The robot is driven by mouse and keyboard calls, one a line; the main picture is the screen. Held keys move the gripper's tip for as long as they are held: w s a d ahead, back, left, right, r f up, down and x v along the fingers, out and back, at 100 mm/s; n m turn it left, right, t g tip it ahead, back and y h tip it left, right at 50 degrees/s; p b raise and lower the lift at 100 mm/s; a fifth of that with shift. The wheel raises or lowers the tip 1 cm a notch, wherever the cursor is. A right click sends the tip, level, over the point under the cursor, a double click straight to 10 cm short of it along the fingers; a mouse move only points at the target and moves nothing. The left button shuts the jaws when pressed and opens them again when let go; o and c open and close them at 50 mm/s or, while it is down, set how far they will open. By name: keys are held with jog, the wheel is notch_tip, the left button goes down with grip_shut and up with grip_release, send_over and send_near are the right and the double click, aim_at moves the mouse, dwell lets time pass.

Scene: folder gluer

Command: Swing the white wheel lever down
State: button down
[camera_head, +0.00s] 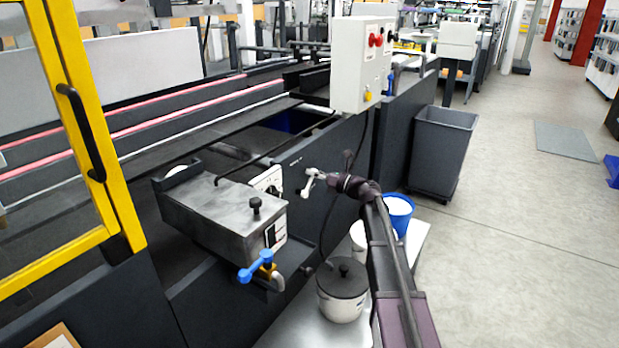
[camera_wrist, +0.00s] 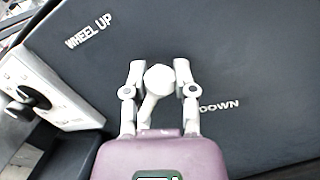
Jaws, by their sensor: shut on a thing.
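The white wheel lever has a rounded knob (camera_wrist: 160,80) and a short stem running down and slightly left from it in the wrist view. My gripper (camera_wrist: 159,72) has one finger on each side of the knob and is shut on it. The lever sits on a dark machine panel, between the printed words "WHEEL UP" (camera_wrist: 89,30) at upper left and "DOWN" (camera_wrist: 219,106) at right. In the head view my gripper (camera_head: 312,182) is at the panel's front face, and the lever is too small there to tell apart from the fingers.
A metal glue box (camera_head: 215,205) with a blue-handled valve (camera_head: 257,270) stands left of my gripper. A lidded pot (camera_head: 342,290) and a blue bucket (camera_head: 398,212) stand below, near my arm. A control box (camera_head: 358,65) hangs above.

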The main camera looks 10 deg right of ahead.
jog(key=shift+w+d+f+m+t+h+b, duration=0.15)
jog(key=shift+w+d+f+m+t+b, duration=0.15)
jog(key=shift+f+m+b, duration=1)
jog(key=shift+w+d+f+m+t+h+b, duration=0.2)
jog(key=shift+f+m+t+b, duration=0.3)
jog(key=shift+m, duration=1.6)
jog(key=shift+w+d+f+m+t+h+b, duration=0.1)
jog(key=shift+w+d+f+m+t+b, duration=0.15)
jog(key=shift+f+m+b, duration=1.05)
jog(key=shift+r+m+p, duration=0.35)
jog(key=shift+r+m, duration=0.05)
jog(key=shift+r, duration=0.15)
jog(key=shift+c, duration=2)
grip_release()
